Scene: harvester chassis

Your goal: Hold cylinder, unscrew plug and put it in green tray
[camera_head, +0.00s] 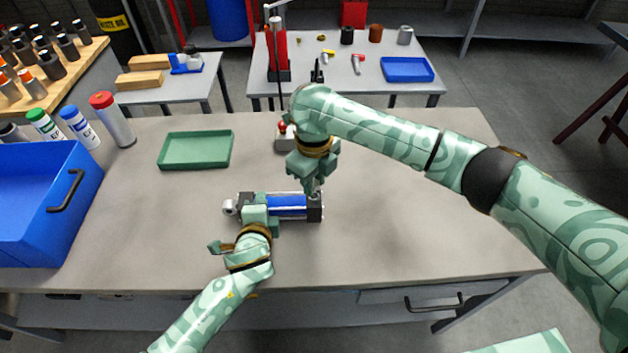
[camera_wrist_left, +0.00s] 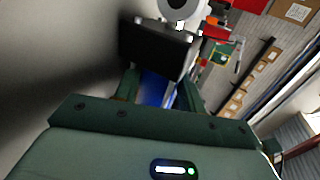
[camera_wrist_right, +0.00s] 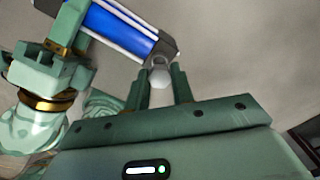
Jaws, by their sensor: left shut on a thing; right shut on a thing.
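A blue hydraulic cylinder (camera_head: 287,206) with dark end blocks lies on the grey bench, with a round eye at its left end. My left gripper (camera_head: 262,212) is shut on the cylinder near its left end; the blue body also shows between its fingers in the left wrist view (camera_wrist_left: 155,88). My right gripper (camera_head: 314,190) is above the right end block. In the right wrist view, its fingers (camera_wrist_right: 160,85) are shut on a small grey plug (camera_wrist_right: 159,74) at the end block (camera_wrist_right: 162,45). The plug appears to touch the block. The green tray (camera_head: 196,150) looks empty, behind and left of the cylinder.
A blue bin (camera_head: 45,200) stands at the bench's left edge, with several spray cans and bottles (camera_head: 112,118) behind it. A small device with a red knob (camera_head: 284,138) stands behind my right gripper. The bench's right side is clear.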

